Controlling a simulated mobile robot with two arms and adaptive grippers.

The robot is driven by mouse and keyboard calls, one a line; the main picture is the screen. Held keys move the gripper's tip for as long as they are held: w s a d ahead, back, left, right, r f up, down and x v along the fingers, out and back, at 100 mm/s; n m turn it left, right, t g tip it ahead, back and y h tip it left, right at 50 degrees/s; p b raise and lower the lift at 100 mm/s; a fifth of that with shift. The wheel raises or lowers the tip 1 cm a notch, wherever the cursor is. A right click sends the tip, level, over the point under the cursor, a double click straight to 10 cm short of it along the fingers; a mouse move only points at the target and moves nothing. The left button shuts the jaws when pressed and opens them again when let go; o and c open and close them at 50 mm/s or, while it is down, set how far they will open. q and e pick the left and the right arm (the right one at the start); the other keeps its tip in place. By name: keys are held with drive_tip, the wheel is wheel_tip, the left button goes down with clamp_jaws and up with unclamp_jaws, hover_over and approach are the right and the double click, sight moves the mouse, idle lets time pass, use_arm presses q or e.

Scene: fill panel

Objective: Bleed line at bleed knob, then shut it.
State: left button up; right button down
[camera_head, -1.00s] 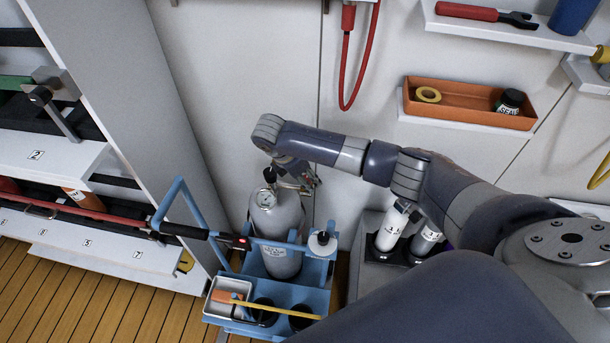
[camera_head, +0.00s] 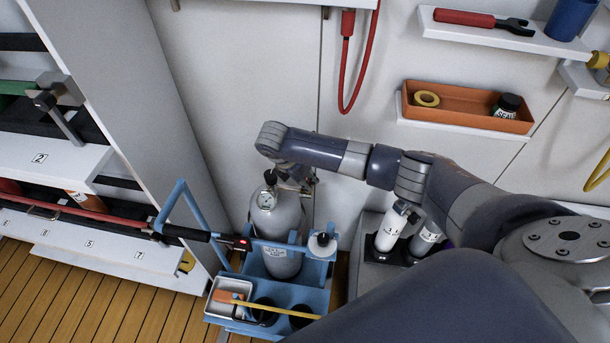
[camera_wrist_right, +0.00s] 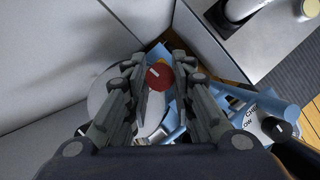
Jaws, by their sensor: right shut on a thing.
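The knob sits beside the pale top of the cylinder (camera_wrist_right: 100,97). The knob is hidden in the head view. My left gripper is not in view.
The blue cart (camera_head: 310,268) has a white tray (camera_head: 222,300) and a yellow rod (camera_head: 275,309) at its front. A shelf unit (camera_head: 140,130) rises on the left. A red hose (camera_head: 345,70) hangs on the wall behind.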

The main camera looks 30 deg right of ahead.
drive_tip(key=n+p, duration=0.2)
drive_tip(key=n+t+p, duration=0.1)
drive_tip(key=shift+s+d+r+n+y+p, duration=0.1)
drive_tip(key=shift+s+r+n+y+p, duration=0.05)
drive_tip(key=shift+r+n+y+p, duration=0.15)
drive_tip(key=n+t+p, duration=0.1)
drive_tip(key=n+p, duration=0.1)
drive_tip(key=shift+f+n+y, duration=0.1)
drive_tip(key=shift+n+y, duration=0.2)
drive_tip(key=shift+n+y+p, duration=0.3)
drive_tip(key=shift+n+p, duration=0.3)
drive_tip(key=shift+n, duration=0.4)
drive_tip(key=n, duration=0.1)
drive_tip(key=n+y+p, duration=0.1)
drive_tip(key=shift+s+d+f+n+t, duration=0.1)
drive_tip(key=shift+d+f+n+t, duration=0.05)
drive_tip(key=shift+n+t, duration=0.2)
drive_tip(key=shift+n+y, duration=0.3)
drive_tip(key=shift+n, duration=0.55)
drive_tip(key=shift+d+n+t+y+b, duration=0.1)
drive_tip(key=shift+n+t+y+b, duration=0.4)
drive_tip(key=shift+n, duration=1.4)
drive_tip(key=shift+g+y, duration=0.25)
drive_tip(key=shift+y, duration=0.05)
